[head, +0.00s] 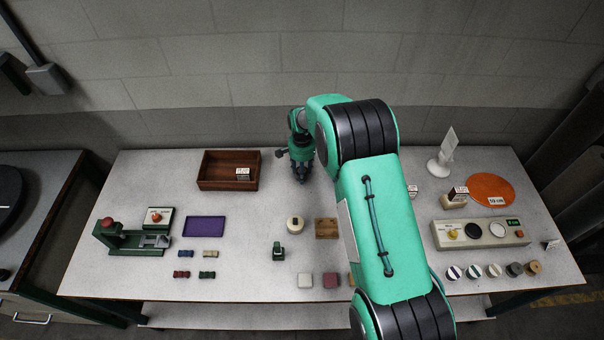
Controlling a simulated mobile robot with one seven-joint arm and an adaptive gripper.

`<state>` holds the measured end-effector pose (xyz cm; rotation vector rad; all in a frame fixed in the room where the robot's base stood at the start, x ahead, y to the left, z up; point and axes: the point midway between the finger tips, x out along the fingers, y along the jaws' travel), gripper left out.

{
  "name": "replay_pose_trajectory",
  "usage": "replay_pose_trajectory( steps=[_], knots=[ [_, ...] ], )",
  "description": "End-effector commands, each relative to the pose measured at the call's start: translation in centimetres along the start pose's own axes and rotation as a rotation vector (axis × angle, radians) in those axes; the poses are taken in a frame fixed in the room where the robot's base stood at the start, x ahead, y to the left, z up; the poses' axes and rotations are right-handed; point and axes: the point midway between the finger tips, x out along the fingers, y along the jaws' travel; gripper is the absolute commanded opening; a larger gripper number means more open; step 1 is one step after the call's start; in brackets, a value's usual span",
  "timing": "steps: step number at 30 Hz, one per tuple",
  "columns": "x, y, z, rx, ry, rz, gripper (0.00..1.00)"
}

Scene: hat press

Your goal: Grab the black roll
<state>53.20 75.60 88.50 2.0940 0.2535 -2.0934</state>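A row of small rolls stands at the front right of the table. The dark grey to black roll (514,269) is in this row, between a pale roll (493,270) with a light top and a brown roll (534,268). It is the closest match to the black roll, but it is small in view. My gripper (301,177) points down over the back middle of the table, far to the left of the roll and apart from it. Its fingers are too small and dark to show whether they are open. I see nothing held in it.
My arm hides part of the table's middle. A control panel (447,242) with knobs stands just behind the rolls. An orange disc (491,188) and a white stand (440,168) are farther back. A wooden tray (212,182) and a green press (122,240) are at left.

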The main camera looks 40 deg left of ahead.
Motion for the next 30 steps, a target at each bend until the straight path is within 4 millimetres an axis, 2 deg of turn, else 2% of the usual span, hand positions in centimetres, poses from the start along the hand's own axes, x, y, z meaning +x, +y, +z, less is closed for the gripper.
replay_pose_trajectory(
  steps=[9, 30],
  knots=[
    [-3.1, 0.0, 0.0, 0.000, 0.001, -0.001, 0.17],
    [-3.9, 6.9, 8.0, 0.000, -0.001, 0.001, 0.17]
  ],
)
